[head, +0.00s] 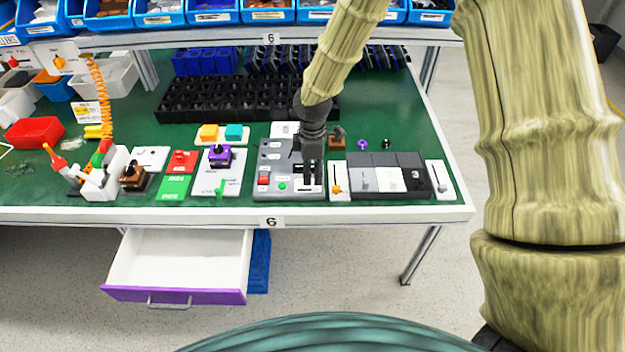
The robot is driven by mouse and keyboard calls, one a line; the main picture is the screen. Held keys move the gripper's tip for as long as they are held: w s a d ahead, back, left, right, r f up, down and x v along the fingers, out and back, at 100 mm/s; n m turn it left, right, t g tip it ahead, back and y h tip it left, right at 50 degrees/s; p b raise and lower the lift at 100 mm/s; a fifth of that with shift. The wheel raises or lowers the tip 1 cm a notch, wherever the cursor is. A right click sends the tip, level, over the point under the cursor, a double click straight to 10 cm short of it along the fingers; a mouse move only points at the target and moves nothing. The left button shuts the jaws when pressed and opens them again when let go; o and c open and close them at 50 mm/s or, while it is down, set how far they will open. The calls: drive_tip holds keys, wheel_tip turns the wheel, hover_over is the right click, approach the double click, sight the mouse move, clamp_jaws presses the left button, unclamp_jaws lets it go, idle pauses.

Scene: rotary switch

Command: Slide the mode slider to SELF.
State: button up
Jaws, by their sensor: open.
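My gripper (312,186) points down over the right part of a grey control box (268,191) and hides part of its face. Its dark fingers are open, and I see nothing held between them. Whether they touch the box I cannot tell. Another narrow white panel (440,180) stands at the far right. The labels are too small to read, so I cannot tell which control is the mode slider or where SELF is.
The green table (400,110) also bears a dark panel (385,191) with several grey sections, a purple knob (220,155) on a white plate, and a red-and-green panel (176,180). Black trays (220,97) stand behind. An open drawer (180,262) juts out below the front edge.

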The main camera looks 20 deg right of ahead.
sight(313, 185)
drive_tip(key=shift+f+p, duration=0.5)
drive_tip(key=shift+f, duration=2.15)
clamp_jaws()
